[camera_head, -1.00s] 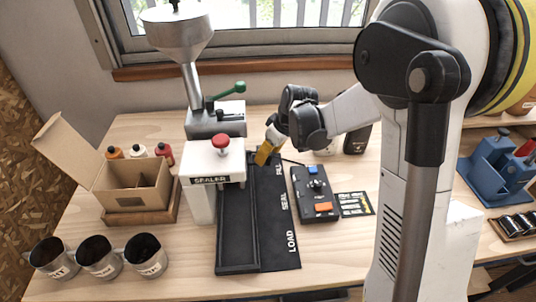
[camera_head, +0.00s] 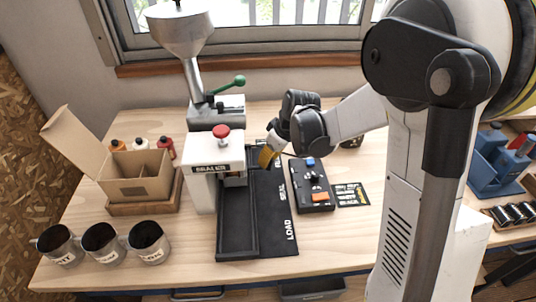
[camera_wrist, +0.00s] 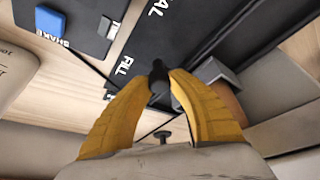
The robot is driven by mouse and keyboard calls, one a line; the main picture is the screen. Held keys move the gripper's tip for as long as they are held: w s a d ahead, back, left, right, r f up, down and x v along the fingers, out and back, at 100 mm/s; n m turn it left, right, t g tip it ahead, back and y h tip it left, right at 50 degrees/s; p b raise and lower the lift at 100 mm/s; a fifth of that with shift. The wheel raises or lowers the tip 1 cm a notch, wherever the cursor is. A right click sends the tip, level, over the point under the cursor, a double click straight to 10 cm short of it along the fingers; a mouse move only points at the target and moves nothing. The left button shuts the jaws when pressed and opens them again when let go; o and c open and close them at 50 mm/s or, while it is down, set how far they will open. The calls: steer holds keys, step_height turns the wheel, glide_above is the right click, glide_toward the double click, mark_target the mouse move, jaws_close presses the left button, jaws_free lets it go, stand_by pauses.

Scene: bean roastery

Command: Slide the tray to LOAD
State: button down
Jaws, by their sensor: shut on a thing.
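My gripper (camera_head: 266,162) is at the far end of the black track (camera_head: 237,240), beside the FILL mark. In the wrist view its yellow fingers (camera_wrist: 158,78) are closed on a small black knob (camera_wrist: 158,70). The knob seems to belong to the tray, but the join is hidden. A grey edged part (camera_wrist: 215,72), perhaps the tray, shows right of the fingers with something brown in it. The black label strip (camera_head: 272,215) reads SEAL midway and LOAD (camera_head: 290,230) at the near end. The near track is empty.
The white sealer (camera_head: 203,190) with a red knob stands over the track's left side. The hopper (camera_head: 182,35) is behind it. A control box (camera_head: 312,187) lies close right of the strip. Metal cups (camera_head: 100,245) and an open carton (camera_head: 140,180) stand left.

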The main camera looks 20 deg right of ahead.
steer(key=s+a, duration=0.1)
steer(key=s, duration=0.5)
steer(key=s+a, duration=0.1)
steer(key=s, duration=0.6)
steer(key=s+a+p, duration=0.1)
steer(key=s+a, duration=0.1)
steer(key=s, duration=0.5)
steer(key=shift+s, duration=0.2)
steer(key=c, duration=1.2)
jaws_free()
steer(key=shift+s+a, duration=0.1)
steer(key=shift+a, duration=0.05)
steer(key=shift+s+d+r, duration=0.1)
steer(key=shift+d+r, duration=0.15)
steer(key=shift+r, duration=0.3)
steer(key=v, duration=1)
steer(key=shift+s+d+r, duration=0.1)
steer(key=shift+s+r, duration=0.1)
steer(key=shift+r, duration=0.15)
